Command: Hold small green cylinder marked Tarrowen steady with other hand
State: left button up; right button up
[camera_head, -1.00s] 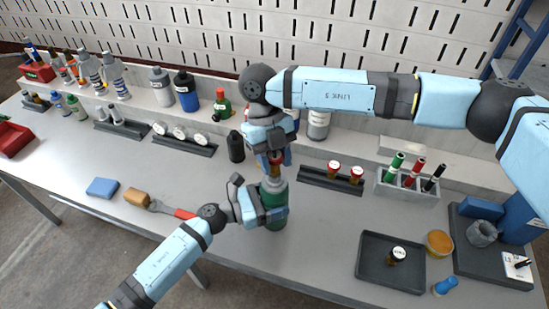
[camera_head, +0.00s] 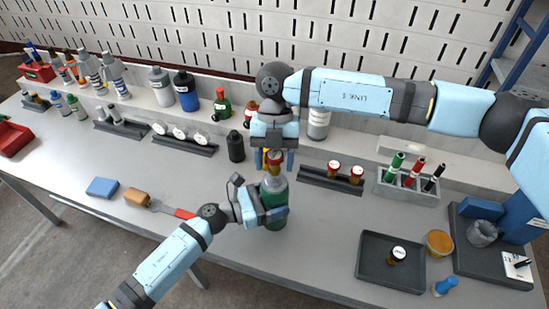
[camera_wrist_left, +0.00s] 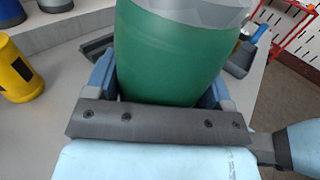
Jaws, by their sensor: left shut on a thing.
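The small green cylinder (camera_head: 274,217) stands upright near the front of the table, with a grey shoulder and a reddish top fitting (camera_head: 274,158). No name on it can be read. My left gripper (camera_head: 268,215) is shut on its body from the left and front. In the left wrist view the green body (camera_wrist_left: 170,60) sits between the two blue fingers. My right gripper (camera_head: 274,163) is directly above, pointing down, its two fingers spread on either side of the top fitting, with what look like gaps. Contact there cannot be told.
A dark bottle (camera_head: 236,146) stands behind and left of the cylinder. A red-handled tool (camera_head: 184,213) lies to the left.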

dwell(0.3)
jog(key=shift+r, duration=1.25)
jog(key=n+h, duration=0.1)
jog(key=n, duration=0.3)
jog(key=shift+n+h, duration=0.3)
jog(key=shift+h, duration=0.1)
jog(key=shift+n+t+h, duration=0.3)
jog(key=shift+n, duration=0.5)
jog(key=n+h, duration=0.1)
jog(key=n, duration=0.2)
jog(key=shift+t, duration=0.3)
jog(key=n+t, duration=0.1)
jog(key=n, duration=0.2)
jog(key=shift+h, duration=0.4)
